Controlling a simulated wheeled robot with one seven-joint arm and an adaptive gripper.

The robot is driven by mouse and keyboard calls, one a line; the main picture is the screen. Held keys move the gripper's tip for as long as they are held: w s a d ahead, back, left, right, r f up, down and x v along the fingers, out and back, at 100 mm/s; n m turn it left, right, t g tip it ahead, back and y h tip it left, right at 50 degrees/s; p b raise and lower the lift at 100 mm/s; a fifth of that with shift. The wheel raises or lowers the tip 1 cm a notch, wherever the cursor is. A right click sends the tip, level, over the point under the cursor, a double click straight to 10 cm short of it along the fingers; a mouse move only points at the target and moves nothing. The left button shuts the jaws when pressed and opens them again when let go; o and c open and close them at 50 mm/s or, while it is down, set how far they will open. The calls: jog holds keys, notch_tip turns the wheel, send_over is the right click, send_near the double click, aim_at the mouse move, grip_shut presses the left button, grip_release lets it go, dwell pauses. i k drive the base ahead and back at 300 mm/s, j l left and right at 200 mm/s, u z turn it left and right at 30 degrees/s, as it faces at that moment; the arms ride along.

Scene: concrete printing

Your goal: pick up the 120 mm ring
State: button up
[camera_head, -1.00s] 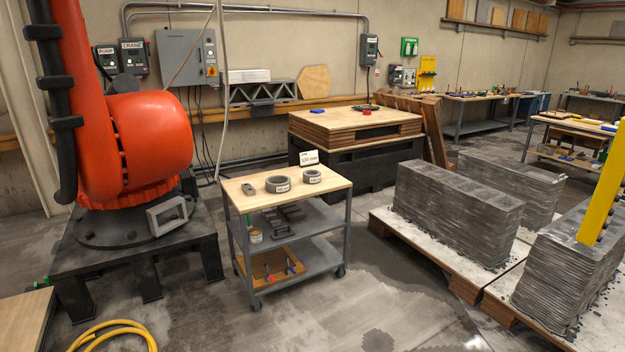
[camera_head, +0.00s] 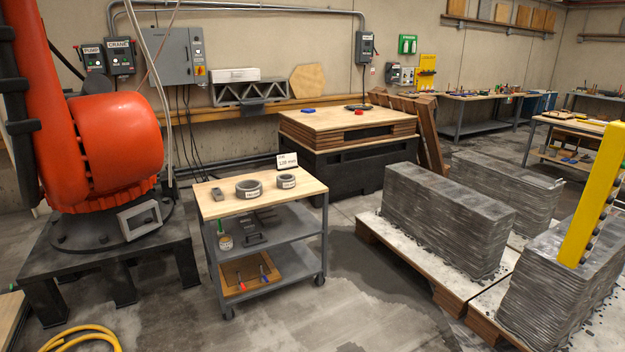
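The larger ring (camera_head: 249,189) is near the middle of the top. The smaller ring (camera_head: 287,181) is to its right. Each has a white label on its front, too small to read. A white sign (camera_head: 287,162) reading about 120 mm stands at the back edge of the top, behind the smaller ring. I cannot tell from the labels which ring is 120 mm. My gripper is not in view.
A large orange robot (camera_head: 108,140) on a black stand is left of the cart. A pallet (camera_head: 445,296) with layered concrete walls (camera_head: 445,219) is on the right. The floor in front of the cart is clear.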

aim_at(286, 181)
jog(key=i+l+z, duration=0.15)
jog(key=i, duration=0.25)
jog(key=i+l+z, duration=0.35)
jog(key=i, duration=0.45)
jog(key=i+j+z, duration=0.1)
jog(key=i+j, duration=0.15)
jog(key=i+j+z, duration=0.1)
jog(key=j, duration=0.3)
jog(key=i+j+z, duration=0.1)
jog(key=i+j, duration=0.25)
jog(key=i+j+z, duration=0.1)
jog(key=j, duration=0.3)
jog(key=i+j+z, duration=0.1)
jog(key=i+j, duration=0.15)
jog(key=j, duration=0.15)
jog(key=i+j+z, duration=0.15)
jog(key=j, duration=0.3)
jog(key=j+z, duration=0.1)
jog(key=j, duration=0.9)
jog(key=k+j+z, duration=0.15)
jog(key=j, duration=0.85)
